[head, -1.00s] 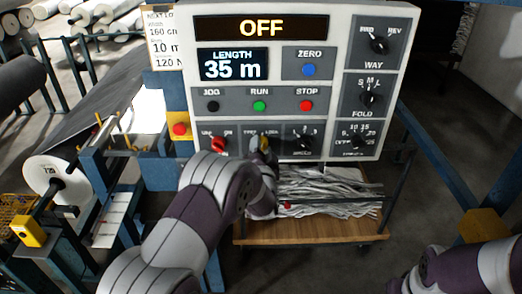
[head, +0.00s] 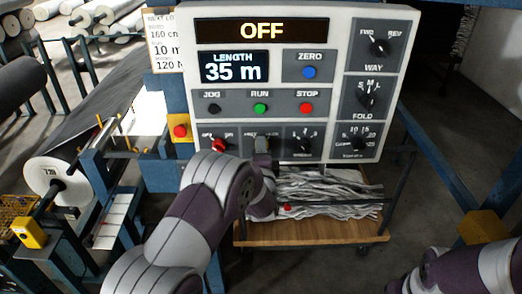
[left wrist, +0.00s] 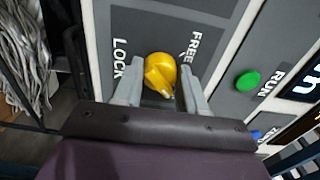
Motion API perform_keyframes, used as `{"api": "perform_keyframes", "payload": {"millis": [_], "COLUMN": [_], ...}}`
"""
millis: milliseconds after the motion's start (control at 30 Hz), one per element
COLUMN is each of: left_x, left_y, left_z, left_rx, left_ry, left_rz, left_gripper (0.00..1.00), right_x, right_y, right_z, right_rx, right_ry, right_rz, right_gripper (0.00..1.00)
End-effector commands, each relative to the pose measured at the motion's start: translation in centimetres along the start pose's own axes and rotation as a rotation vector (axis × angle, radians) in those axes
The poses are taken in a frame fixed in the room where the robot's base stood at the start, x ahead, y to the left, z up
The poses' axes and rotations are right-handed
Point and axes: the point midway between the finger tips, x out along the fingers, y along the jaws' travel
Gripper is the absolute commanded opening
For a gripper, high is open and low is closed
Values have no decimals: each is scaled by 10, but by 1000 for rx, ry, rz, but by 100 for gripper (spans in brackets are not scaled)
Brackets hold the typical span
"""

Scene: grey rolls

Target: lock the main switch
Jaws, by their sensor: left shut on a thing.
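The control panel (head: 290,175) fills the upper middle of the head view, and its top display reads OFF. A red knob (head: 219,145) with OFF and ON marks sits at its lower left. To the right of it is the knob marked FREE and LOCK. In the left wrist view this is a yellow knob (left wrist: 160,74), with LOCK on the left and FREE on the right. My left gripper (left wrist: 161,82) is shut on it, one finger on each side. In the head view my left gripper (head: 262,146) hides this knob. My right gripper is out of frame.
Green RUN (head: 260,107) and red STOP (head: 306,107) buttons are just above. A speed knob (head: 304,145) is close on the right. A wooden cart (head: 310,230) with grey strips stands below. A red button on a yellow box (head: 180,131) is at the left.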

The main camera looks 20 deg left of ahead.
Motion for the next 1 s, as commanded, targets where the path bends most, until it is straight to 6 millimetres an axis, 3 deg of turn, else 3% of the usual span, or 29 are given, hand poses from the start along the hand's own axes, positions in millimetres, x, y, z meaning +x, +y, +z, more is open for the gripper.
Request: {"api": "perform_keyframes", "payload": {"millis": [533,567,600,633,1000], "left_x": [-1,-1,-1,-1,-7], "left_y": [2,2,2,2,2], "left_z": [0,0,0,0,0], "left_rx": [26,26,26,25,23], "left_ry": [1,1,1,1,1], "left_rz": [5,5,4,4,2], "left_gripper": [11,48,61,66,66], "right_x": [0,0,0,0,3], "right_y": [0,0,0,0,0], "right_z": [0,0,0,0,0], "right_rx": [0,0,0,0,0], "right_ry": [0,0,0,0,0], "right_rz": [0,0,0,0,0], "right_gripper": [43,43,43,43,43]}}
